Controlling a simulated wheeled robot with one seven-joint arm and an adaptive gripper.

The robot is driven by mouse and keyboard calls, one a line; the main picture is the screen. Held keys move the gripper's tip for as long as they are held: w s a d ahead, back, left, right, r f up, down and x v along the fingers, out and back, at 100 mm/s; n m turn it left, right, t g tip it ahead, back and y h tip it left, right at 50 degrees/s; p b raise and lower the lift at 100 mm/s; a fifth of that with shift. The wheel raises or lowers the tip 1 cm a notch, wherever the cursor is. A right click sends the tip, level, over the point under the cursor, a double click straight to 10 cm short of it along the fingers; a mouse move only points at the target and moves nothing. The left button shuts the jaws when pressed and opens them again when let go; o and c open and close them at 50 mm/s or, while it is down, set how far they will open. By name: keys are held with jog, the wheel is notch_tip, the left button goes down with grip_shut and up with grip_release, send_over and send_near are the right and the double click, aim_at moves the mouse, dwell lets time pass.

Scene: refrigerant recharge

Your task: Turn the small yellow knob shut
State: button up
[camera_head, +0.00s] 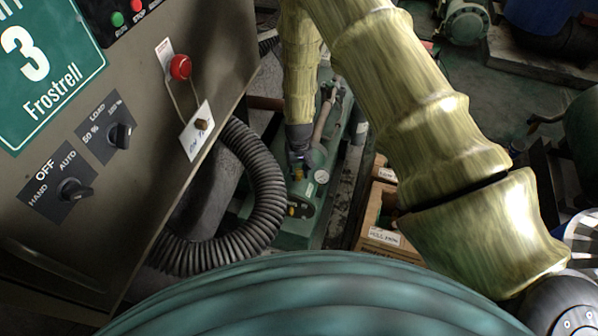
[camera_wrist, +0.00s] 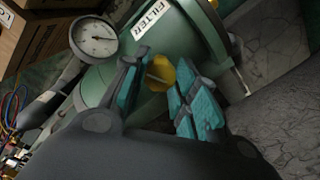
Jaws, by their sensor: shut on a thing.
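The small yellow knob (camera_wrist: 161,72) shows in the wrist view, between the teal-padded fingertips of my gripper (camera_wrist: 168,86). It sits in front of a green cylinder labelled FILTER (camera_wrist: 185,40). The fingers are closed in on the knob's two sides, and part of it is hidden by the left finger. In the head view my gripper (camera_head: 297,164) points down at the green unit (camera_head: 293,241), beside a small round gauge (camera_head: 321,176). The knob is too small there to make out clearly.
A white-faced gauge (camera_wrist: 94,38) stands close to the left of my fingers. A thick ribbed hose (camera_head: 268,190) curves from the grey control cabinet (camera_head: 140,190) just left of the unit. A wooden crate (camera_head: 377,231) stands to the right.

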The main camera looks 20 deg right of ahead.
aim_at(299, 172)
jog(key=shift+m+b, duration=0.5)
jog(key=shift+m, duration=1.7)
jog(key=o, duration=1)
jog(key=shift+r, duration=0.1)
jog(key=shift+r, duration=0.55)
notch_tip(299, 172, up, 11)
jog(key=shift+f, duration=0.15)
